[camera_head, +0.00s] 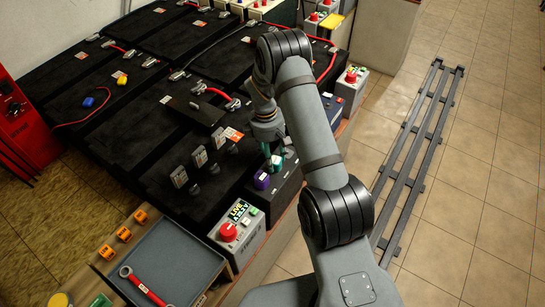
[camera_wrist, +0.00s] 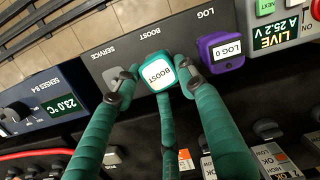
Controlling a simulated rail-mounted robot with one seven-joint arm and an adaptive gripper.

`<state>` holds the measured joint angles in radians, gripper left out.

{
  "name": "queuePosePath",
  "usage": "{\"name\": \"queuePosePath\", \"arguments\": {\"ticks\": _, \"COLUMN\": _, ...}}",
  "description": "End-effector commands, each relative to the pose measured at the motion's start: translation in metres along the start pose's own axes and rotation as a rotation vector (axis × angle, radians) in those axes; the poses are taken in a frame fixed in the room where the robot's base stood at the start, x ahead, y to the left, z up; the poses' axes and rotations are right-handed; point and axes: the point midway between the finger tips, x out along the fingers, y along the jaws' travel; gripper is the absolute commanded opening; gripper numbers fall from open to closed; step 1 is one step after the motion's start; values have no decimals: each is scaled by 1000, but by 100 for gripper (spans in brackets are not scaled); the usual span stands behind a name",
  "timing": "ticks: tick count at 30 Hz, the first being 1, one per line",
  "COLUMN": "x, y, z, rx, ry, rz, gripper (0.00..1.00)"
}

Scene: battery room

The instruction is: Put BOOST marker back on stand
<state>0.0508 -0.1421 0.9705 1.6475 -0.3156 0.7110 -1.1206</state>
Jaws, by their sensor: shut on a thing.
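The BOOST marker (camera_wrist: 157,73), a teal block with a white face reading BOOST, is between the teal fingers of my gripper (camera_wrist: 160,82), which is shut on it. It is in front of the BOOST label of the dark grey stand (camera_wrist: 98,58); I cannot tell whether it touches the stand. In the head view, my gripper (camera_head: 273,153) is low over the stand (camera_head: 284,190), and the marker is mostly hidden by the fingers. The purple LOG marker (camera_wrist: 222,50) sits in the LOG place and shows in the head view (camera_head: 261,181).
A grey panel with a red button (camera_head: 228,232) and a LIVE display stands next to the stand. A blue-black SENSES display box (camera_wrist: 45,108) is on its other side. Black battery blocks with several upright handles (camera_head: 180,177) lie close by.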

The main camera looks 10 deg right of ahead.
Motion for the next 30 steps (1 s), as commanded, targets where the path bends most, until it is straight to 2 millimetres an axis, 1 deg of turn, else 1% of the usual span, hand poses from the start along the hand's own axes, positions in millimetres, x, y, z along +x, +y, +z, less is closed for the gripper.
{"name": "queuePosePath", "arguments": {"ticks": 12, "x": 9, "y": 0, "z": -1, "rx": 0, "ry": 0, "rz": 0, "gripper": 0}}
{"name": "queuePosePath", "arguments": {"ticks": 13, "x": 8, "y": 1, "z": -1, "rx": 0, "ry": 0, "rz": 1, "gripper": 41}}
{"name": "queuePosePath", "arguments": {"ticks": 20, "x": 8, "y": 0, "z": -1, "rx": 0, "ry": 0, "rz": 0, "gripper": 55}}
{"name": "queuePosePath", "arguments": {"ticks": 30, "x": 6, "y": 0, "z": -1, "rx": 0, "ry": 0, "rz": 0, "gripper": 55}}
